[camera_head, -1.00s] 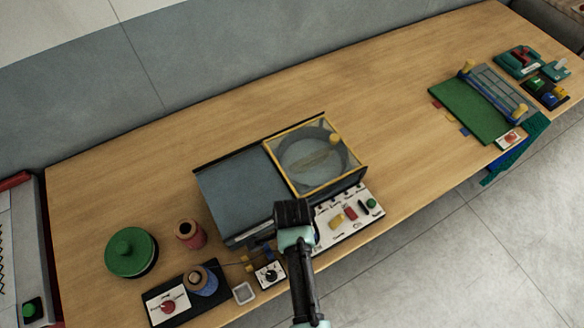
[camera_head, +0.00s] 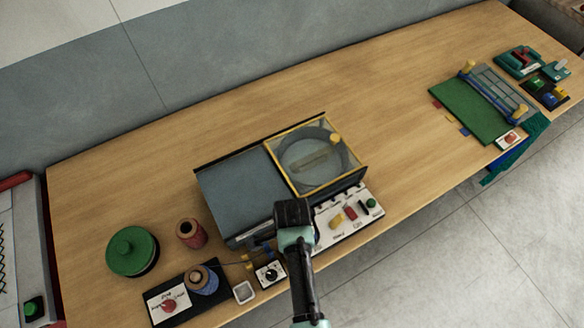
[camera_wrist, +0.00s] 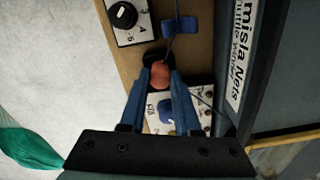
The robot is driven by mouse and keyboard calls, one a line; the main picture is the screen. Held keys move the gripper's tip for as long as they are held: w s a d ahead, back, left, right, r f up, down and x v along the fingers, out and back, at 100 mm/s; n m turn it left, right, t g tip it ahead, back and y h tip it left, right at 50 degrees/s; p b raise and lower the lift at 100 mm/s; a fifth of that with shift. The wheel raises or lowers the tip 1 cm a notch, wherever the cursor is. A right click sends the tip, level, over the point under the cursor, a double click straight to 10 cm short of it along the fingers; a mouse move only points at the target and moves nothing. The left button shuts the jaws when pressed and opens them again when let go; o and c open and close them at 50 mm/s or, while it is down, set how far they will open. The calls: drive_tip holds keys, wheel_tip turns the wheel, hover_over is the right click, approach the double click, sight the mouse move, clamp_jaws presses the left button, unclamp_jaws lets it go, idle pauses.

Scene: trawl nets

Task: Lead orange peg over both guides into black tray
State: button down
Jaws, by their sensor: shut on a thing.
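An orange peg (camera_wrist: 160,74) sits between the fingertips of my gripper (camera_wrist: 160,72) in the wrist view, and the blue fingers are shut on it. A thin dark line runs from near the peg up past a blue guide (camera_wrist: 180,25). In the head view, my arm hides the gripper and the peg at the front of the grey winder box. Small yellow guide pieces (camera_head: 248,262) stand left of my arm, with a thread near them. I cannot tell which dark piece is the black tray; it may be hidden by my arm.
The grey box (camera_head: 235,190) with a yellow-framed clear lid (camera_head: 316,155) stands close behind my arm. The back of the table is clear.

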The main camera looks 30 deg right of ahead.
drive_tip(key=shift+f, duration=0.2)
drive_tip(key=c, duration=0.5)
unclamp_jaws()
drive_tip(key=shift+c, duration=0.2)
drive_tip(key=shift+r, duration=0.1)
wheel_tip(320, 180, up, 13)
drive_tip(key=b, duration=0.1)
